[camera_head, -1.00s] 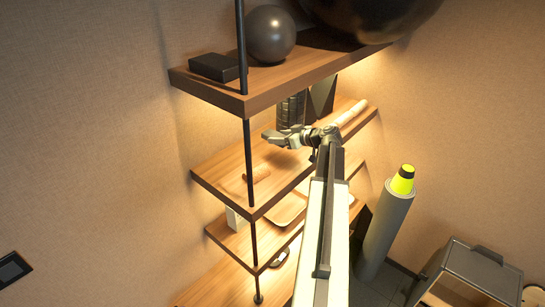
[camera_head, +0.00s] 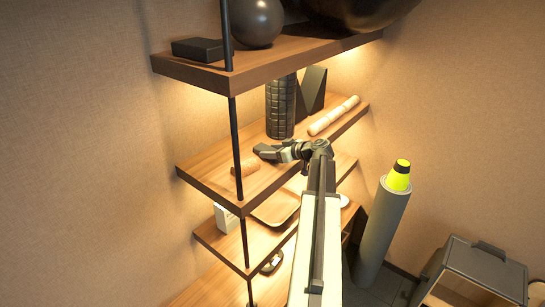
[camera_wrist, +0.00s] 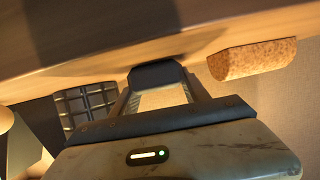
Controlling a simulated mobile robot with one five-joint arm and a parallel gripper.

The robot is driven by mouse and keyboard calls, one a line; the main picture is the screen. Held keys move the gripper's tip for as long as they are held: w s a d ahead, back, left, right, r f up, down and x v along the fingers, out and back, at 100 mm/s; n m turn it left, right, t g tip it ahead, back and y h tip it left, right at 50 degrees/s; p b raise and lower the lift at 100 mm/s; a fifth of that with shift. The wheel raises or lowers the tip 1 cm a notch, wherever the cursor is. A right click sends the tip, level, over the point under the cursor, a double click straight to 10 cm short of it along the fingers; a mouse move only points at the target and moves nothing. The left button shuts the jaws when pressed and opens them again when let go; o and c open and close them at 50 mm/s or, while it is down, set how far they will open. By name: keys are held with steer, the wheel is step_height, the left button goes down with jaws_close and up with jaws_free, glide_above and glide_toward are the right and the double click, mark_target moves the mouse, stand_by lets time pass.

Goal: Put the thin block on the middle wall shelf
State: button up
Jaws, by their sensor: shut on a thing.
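The wall shelf (camera_head: 205,177) below the top one is a wooden board bearing a cork-like piece, a dark grid-textured vase and a pale roll. My gripper (camera_head: 268,152) is over this shelf in the head view, right of the cork piece (camera_head: 243,169) and in front of the vase (camera_head: 281,105). It is shut on a small dark thing (camera_wrist: 157,73), taken as the thin block, seen at its tips in the wrist view. Contact between the block and the board cannot be told.
The top shelf (camera_head: 270,58) overhangs with a black box (camera_head: 197,49) and a dark ball (camera_head: 257,22). The pale roll (camera_head: 334,115) lies at the right. A lower shelf holds a tray (camera_head: 276,207). A grey tube (camera_head: 384,228) stands right of my arm.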

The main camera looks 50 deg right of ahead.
steer(key=o, duration=1.3)
steer(key=shift+r, duration=0.15)
steer(key=p+v, duration=0.4)
steer(key=v, duration=0.8)
steer(key=shift+p, duration=0.35)
